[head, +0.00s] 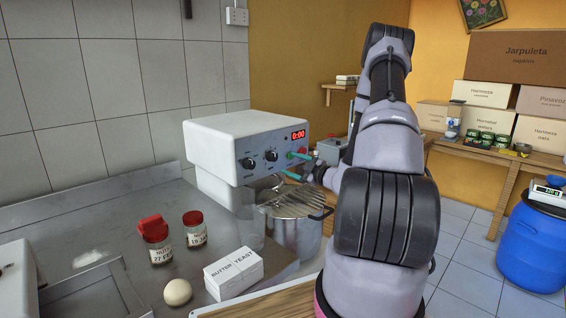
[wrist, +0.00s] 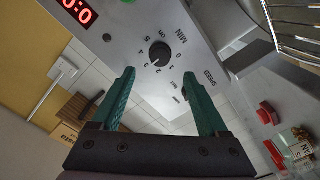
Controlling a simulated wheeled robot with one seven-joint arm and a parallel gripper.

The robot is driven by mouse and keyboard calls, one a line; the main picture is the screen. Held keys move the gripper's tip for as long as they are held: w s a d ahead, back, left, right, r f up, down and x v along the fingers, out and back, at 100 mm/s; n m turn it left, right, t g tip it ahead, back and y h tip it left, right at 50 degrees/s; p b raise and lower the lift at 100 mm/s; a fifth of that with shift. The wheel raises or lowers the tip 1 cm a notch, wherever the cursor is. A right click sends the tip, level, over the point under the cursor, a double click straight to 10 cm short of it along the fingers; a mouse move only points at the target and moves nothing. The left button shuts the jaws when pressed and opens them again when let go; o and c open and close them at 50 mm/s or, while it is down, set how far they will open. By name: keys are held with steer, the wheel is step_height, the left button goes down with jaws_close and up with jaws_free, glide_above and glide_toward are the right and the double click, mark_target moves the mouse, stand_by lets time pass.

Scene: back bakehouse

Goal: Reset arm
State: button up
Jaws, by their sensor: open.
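My arm rises in the middle right of the head view, and my gripper (head: 298,165) is beside the front panel of a white mixer (head: 215,140). Its two green fingers are spread apart with nothing between them. In the wrist view my gripper (wrist: 160,95) is open in front of the panel. A black MIN dial (wrist: 160,54) shows just beyond the fingertips, and I cannot tell whether either finger touches the panel. The mixer's red display (head: 298,135) reads 0:00. A steel bowl (head: 297,235) with a wire guard stands below the mixer head.
Two red-lidded jars (head: 195,229), a butter and yeast box (head: 233,272) and a round dough ball (head: 177,292) stand on the steel counter near the bowl. A blue barrel (head: 535,250) and a table with boxes are at the right. Tiled floor between is clear.

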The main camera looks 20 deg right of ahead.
steer(key=shift+v, duration=1.1)
steer(key=s+a+r+n+g+y, duration=0.3)
steer(key=s+a+r+n+g, duration=0.15)
steer(key=a+r+n, duration=0.5)
steer(key=s+a+r+n+g+y, duration=0.4)
steer(key=a+n, duration=0.3)
steer(key=n, duration=0.5)
steer(key=s+a+r+n+g+h, duration=0.2)
steer(key=s+n+g, duration=0.1)
steer(key=s+n, duration=0.3)
steer(key=s+a+r+n+g+h, duration=0.2)
steer(key=s+a+r+n+g, duration=0.15)
steer(key=n, duration=0.45)
steer(key=s+d+r+n+t+h, duration=0.5)
steer(key=s+n, duration=0.5)
steer(key=n, duration=0.9)
step_height(320, 180, up, 4)
steer(key=d+h, duration=0.1)
steer(key=h, duration=0.1)
steer(key=shift+s+d+f+t+h, duration=0.2)
steer(key=shift+t+h, duration=0.1)
steer(key=shift+h, duration=0.1)
